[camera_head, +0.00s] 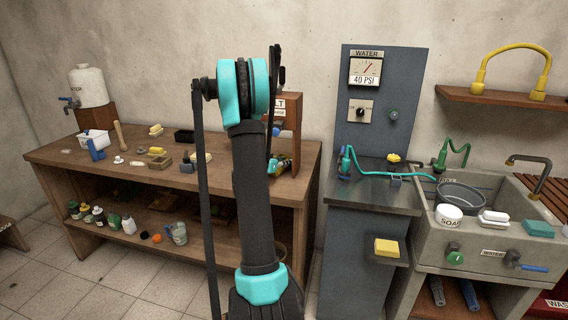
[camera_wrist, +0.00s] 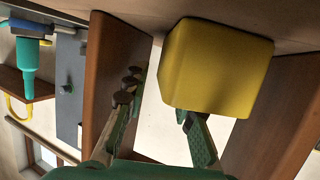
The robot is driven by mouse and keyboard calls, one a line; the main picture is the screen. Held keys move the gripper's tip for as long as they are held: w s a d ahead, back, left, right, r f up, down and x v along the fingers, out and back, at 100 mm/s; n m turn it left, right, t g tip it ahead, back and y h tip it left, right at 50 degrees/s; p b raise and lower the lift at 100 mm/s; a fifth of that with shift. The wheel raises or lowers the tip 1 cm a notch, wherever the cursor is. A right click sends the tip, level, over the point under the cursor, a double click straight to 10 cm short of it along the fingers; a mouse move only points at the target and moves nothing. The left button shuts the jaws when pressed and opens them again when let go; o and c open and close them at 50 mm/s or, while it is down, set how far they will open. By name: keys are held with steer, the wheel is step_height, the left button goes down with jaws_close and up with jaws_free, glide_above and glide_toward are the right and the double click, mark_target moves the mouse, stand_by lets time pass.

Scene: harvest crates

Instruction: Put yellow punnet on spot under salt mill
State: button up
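The yellow punnet (camera_wrist: 215,65) is a large yellow block in the wrist view. It rests against the brown surface at the top of that upside-down-looking view, between two wooden side panels. My gripper (camera_wrist: 160,100) has green fingers spread apart. The left finger is clear of the punnet with a visible gap; the right fingertip is hidden behind it. In the head view, the wooden salt stand (camera_head: 294,107) is at the bench's right end, largely behind my arm. A small yellow and green patch shows low in it. The salt mill itself cannot be made out.
The wooden workbench (camera_head: 70,152) carries several small items and a white water tank (camera_head: 88,86). Bottles stand on its lower shelf. To the right are a grey water panel (camera_head: 385,80), a yellow block (camera_head: 387,247) on a small ledge, and a sink (camera_head: 480,262).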

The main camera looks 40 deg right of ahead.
steer(key=v, duration=1.2)
steer(key=shift+a, duration=0.1)
steer(key=s+a+f+n+y, duration=0.3)
steer(key=s+a, duration=0.5)
steer(key=a, duration=0.3)
steer(key=s+a+f+n+y, duration=0.4)
steer(key=s+a+n+y, duration=0.2)
steer(key=a, duration=0.5)
steer(key=s+a+f+n+y, duration=0.4)
steer(key=s+a+n, duration=0.1)
steer(key=s+a, duration=0.6)
steer(key=shift+y, duration=0.4)
